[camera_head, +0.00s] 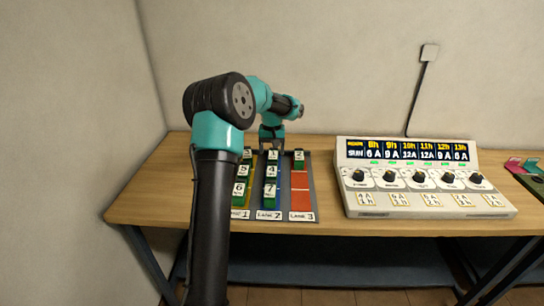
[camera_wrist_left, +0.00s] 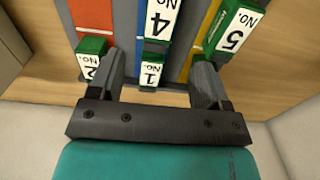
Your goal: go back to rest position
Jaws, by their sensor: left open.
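My left gripper (camera_head: 272,148) is open over the far end of the lane board (camera_head: 313,187). In the left wrist view its two fingers (camera_wrist_left: 158,78) are spread, with green block No. 1 (camera_wrist_left: 151,73) showing between them and not clamped. Block No. 1 (camera_head: 273,156) is at the far end of Lane 2. Blocks No. 4 (camera_head: 271,171) and No. 7 (camera_head: 269,193) are nearer in that lane. Block No. 2 (camera_head: 298,160) is at the far end of Lane 3. Blocks No. 5 (camera_head: 243,171) and No. 6 (camera_head: 239,190) are in Lane 1, partly behind my left arm. My right gripper is not seen.
The lane board lies on a wooden table (camera_head: 160,190). A white console (camera_head: 425,200) with black knobs and a display stands to the right. Pink and green items (camera_head: 523,166) lie at the far right. Walls close the back and left; the table's left end is clear.

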